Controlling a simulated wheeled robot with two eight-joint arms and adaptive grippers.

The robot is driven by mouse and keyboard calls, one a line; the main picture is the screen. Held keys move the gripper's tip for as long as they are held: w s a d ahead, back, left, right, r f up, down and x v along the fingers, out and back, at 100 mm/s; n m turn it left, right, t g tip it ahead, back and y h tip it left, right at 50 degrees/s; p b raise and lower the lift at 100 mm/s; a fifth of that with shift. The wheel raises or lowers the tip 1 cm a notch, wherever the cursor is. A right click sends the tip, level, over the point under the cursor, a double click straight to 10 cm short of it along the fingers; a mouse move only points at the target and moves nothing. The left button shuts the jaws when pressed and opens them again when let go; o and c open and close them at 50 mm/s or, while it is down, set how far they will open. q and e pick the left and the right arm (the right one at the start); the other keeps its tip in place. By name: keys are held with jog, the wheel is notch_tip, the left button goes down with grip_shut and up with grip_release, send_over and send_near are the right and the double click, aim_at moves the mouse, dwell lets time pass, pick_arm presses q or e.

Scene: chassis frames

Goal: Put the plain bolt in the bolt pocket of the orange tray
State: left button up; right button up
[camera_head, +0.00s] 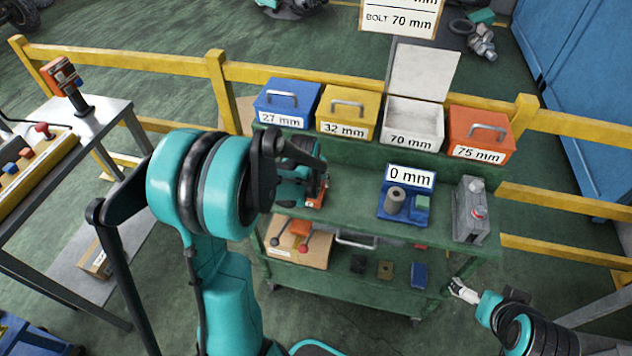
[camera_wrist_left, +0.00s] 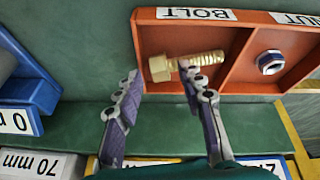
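A brass-coloured bolt (camera_wrist_left: 190,64) lies lengthwise within the BOLT pocket of the orange tray (camera_wrist_left: 146,32) in the left wrist view. Its head is at the left and its shank points right. My left gripper (camera_wrist_left: 159,72) is open, one finger left of the bolt head and the other overlapping the shank in the picture; I cannot tell whether it touches. In the head view my left gripper (camera_head: 313,180) hides most of the tray on the bench's upper shelf. My right gripper (camera_head: 462,291) is low at the right, away from the tray; its fingers are too small to judge.
A nut (camera_wrist_left: 270,62) sits in the NUT pocket. Blue (camera_head: 287,98), yellow (camera_head: 347,112), white (camera_head: 411,120) and orange (camera_head: 480,133) bins line the back; the white one's lid is up. A 0 mm gauge (camera_head: 397,205) and grey box (camera_head: 470,210) stand right of the tray.

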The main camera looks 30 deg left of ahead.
pick_arm(q)
jog(key=a+p+v, duration=0.1)
jog(key=p+v, duration=0.3)
jog(key=v, duration=0.8)
jog(key=s+d+r+m+t, duration=0.1)
jog(key=s+d+r+m, duration=0.1)
jog(key=s+d, duration=0.4)
jog(key=s+d+r+m+t, duration=0.1)
jog(key=s+d+r+m, duration=0.2)
jog(key=s+d, duration=0.3)
jog(key=shift+s+d+r+t+h, duration=0.3)
jog(key=shift+s+d+r+h, duration=0.1)
jog(key=shift+s, duration=0.8)
notch_tip(320, 180, down, 3)
jog(key=b, duration=0.2)
jog(key=shift+r+b, duration=0.15)
jog(key=shift+b, duration=0.25)
